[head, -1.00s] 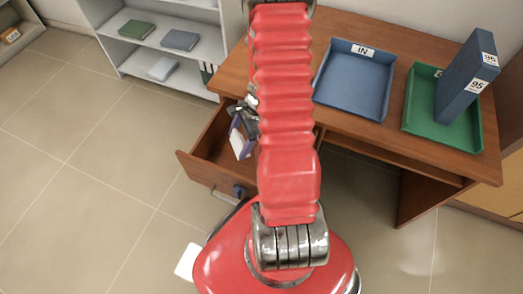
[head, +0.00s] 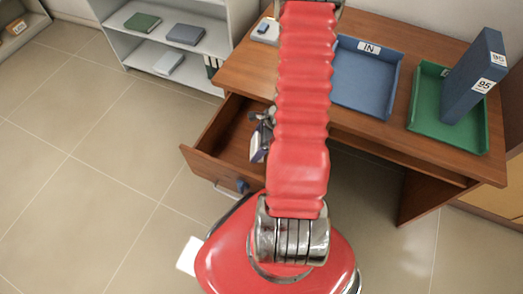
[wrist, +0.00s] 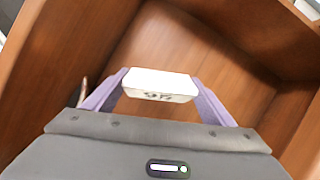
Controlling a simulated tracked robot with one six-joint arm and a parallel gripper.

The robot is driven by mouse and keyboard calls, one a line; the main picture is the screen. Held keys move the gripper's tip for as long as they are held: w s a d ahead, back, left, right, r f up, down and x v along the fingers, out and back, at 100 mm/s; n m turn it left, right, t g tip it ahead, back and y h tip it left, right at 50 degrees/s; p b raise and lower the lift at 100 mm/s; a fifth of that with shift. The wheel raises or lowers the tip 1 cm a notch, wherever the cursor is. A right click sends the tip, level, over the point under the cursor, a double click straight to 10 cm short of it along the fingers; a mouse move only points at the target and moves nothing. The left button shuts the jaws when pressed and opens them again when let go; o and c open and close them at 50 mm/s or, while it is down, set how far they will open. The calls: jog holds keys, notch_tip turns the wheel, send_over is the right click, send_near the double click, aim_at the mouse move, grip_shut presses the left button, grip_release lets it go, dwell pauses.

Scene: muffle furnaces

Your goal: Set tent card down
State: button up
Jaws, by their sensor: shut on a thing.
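The tent card (wrist: 160,84) is white with dark marks on it. In the wrist view it sits between the two purple fingers of my gripper (wrist: 158,92), which is shut on it. In the head view my gripper (head: 261,138) and the card are small, partly hidden by my red arm, over the open drawer. The wooden drawer (head: 208,146) also fills the wrist view, with its floor (wrist: 195,45) bare behind the card. I cannot tell whether the card touches the drawer floor.
The wooden desk (head: 245,72) carries a blue tray (head: 365,85) marked IN and a green tray (head: 420,120) with a tall blue binder (head: 470,80). A small pale item (head: 265,30) lies at the desk's back left. Grey shelves (head: 195,62) stand behind. Floor at left is clear.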

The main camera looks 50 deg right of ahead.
jog(key=shift+f, duration=2.7)
jog(key=shift+f, duration=0.1)
jog(key=shift+f, duration=2)
jog(key=o, duration=1.1)
jog(key=shift+v, duration=6)
